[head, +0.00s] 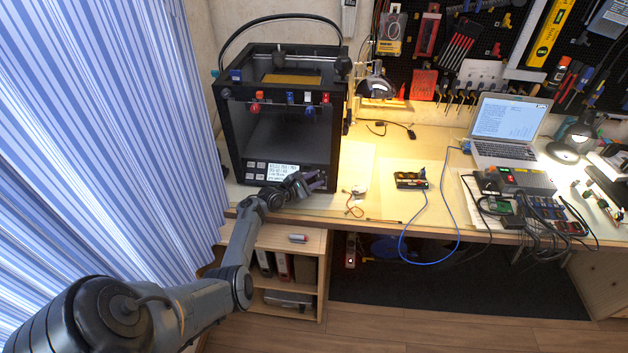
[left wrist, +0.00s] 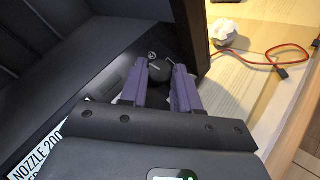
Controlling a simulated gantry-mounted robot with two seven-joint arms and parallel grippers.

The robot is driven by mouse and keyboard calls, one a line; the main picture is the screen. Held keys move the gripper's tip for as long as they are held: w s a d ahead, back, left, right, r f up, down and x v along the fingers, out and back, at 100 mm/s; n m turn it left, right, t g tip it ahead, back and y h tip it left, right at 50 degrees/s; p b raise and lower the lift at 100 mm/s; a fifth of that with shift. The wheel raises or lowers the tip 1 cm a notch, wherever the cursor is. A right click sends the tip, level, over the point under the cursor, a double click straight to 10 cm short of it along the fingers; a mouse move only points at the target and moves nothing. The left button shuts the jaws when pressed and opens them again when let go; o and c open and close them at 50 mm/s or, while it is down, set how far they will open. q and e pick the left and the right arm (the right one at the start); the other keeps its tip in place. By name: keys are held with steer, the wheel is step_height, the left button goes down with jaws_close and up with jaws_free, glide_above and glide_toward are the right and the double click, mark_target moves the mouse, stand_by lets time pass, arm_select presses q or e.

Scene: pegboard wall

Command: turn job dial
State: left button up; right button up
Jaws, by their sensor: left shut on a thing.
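The black 3D printer (head: 231,128) stands at the left end of the desk, with a small lit display (head: 283,171) low on its front. My left gripper (head: 317,180) is at the lower right of the printer's front. In the left wrist view, its two purple fingers are closed around the dark round job dial (left wrist: 158,71), one on each side. The dial is partly hidden by the fingers there. In the head view the gripper covers the dial. My right gripper is not in view.
A crumpled whitish lump (left wrist: 223,32) and red-black wires (left wrist: 262,60) lie right of the printer. The blue striped curtain (head: 95,130) hangs close to my left arm. A laptop (head: 505,130) and cluttered electronics are farther right on the desk (head: 385,150).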

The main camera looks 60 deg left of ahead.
arm_select(q)
steer(key=shift+f, duration=0.1)
steer(key=o, duration=0.8)
steer(key=shift+c, duration=0.2)
steer(key=shift+s+d+r, duration=0.1)
steer(key=shift+s+r, duration=0.1)
steer(key=shift+s, duration=0.05)
steer(key=p+v, duration=0.4)
steer(key=v, duration=0.4)
steer(key=shift+s+d+r, duration=0.1)
steer(key=shift+s, duration=0.25)
steer(key=shift+s+d, duration=0.15)
steer(key=shift+s, duration=0.55)
steer(key=shift+r, duration=0.1)
